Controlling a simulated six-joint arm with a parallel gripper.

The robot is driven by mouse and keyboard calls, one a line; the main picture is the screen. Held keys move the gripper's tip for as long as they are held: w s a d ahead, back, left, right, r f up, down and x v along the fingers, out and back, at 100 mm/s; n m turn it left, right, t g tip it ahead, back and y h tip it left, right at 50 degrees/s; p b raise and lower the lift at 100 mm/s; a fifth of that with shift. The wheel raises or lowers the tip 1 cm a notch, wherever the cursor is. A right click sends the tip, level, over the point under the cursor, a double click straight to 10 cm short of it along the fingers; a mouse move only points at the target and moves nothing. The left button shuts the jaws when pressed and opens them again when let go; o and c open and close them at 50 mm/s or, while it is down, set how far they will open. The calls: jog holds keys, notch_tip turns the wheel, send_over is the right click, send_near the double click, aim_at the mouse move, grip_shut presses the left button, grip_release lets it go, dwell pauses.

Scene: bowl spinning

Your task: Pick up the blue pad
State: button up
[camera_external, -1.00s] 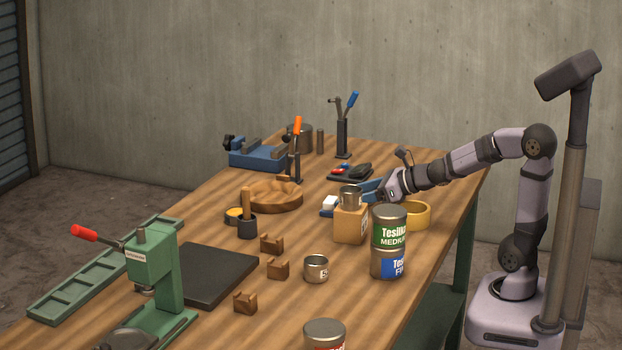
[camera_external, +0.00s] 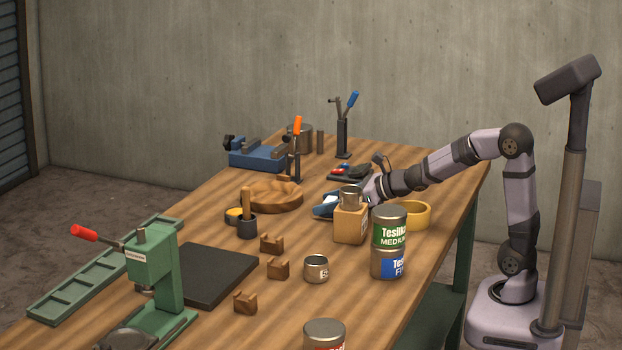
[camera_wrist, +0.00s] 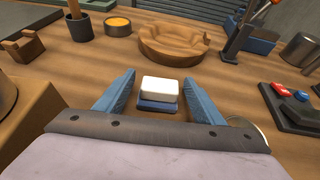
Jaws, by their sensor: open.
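The blue pad (camera_wrist: 157,106) lies on the table under a white block (camera_wrist: 160,90) in the wrist view. My gripper (camera_wrist: 157,76) is open, with one blue finger on each side of the pad and block. Narrow gaps show between the fingers and the block, and nothing is held. In the external view my gripper (camera_external: 327,208) is low over the table, behind a wooden block with a small can on top. The white block (camera_external: 330,201) shows there between the fingers; the pad is hard to tell from the blue fingers.
The wooden block (camera_external: 350,226) stands close in front of my gripper. Stacked cans (camera_external: 388,240) and a yellow ring (camera_external: 416,214) are to its right. A round wooden dish (camera_wrist: 175,42) lies beyond the pad. A dark tray with red and blue pieces (camera_wrist: 292,104) is at the wrist view's right.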

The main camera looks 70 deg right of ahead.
aim_at(327, 198)
jog(key=shift+w+f, duration=0.2)
jog(key=shift+w, duration=0.25)
jog(key=c, duration=1)
jog(key=shift+o, duration=0.2)
notch_tip(327, 198, up, 10)
jog(key=p, duration=0.6)
